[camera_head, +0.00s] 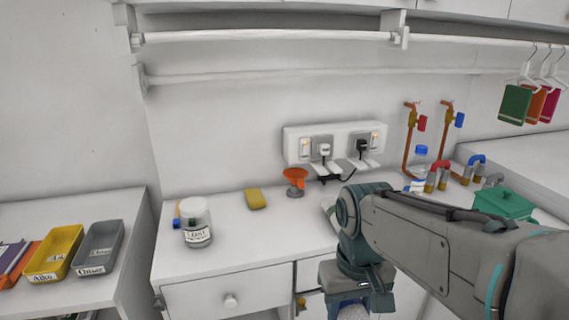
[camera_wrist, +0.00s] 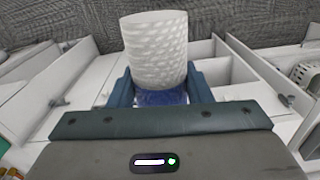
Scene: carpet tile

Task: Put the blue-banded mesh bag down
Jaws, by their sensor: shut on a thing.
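The blue-banded mesh bag (camera_wrist: 155,50) is a white, round, mesh-textured body with a blue band (camera_wrist: 160,98) at its near end. In the wrist view my gripper (camera_wrist: 162,88) is shut on it at the blue band, one finger on each side. In the head view my gripper (camera_head: 352,298) is low in front of the white counter, by the drawer fronts. Only a little blue and white of the bag (camera_head: 352,312) shows below it, cut off by the lower picture edge. I cannot see anything under the bag touching it.
On the counter (camera_head: 262,238) stand a lidded jar (camera_head: 197,225), a yellow sponge (camera_head: 256,198), an orange funnel (camera_head: 295,181) and a green pot (camera_head: 500,207). Yellow (camera_head: 55,253) and grey (camera_head: 97,248) trays lie at left. The counter's middle front is clear. Open drawers (camera_wrist: 255,75) show in the wrist view.

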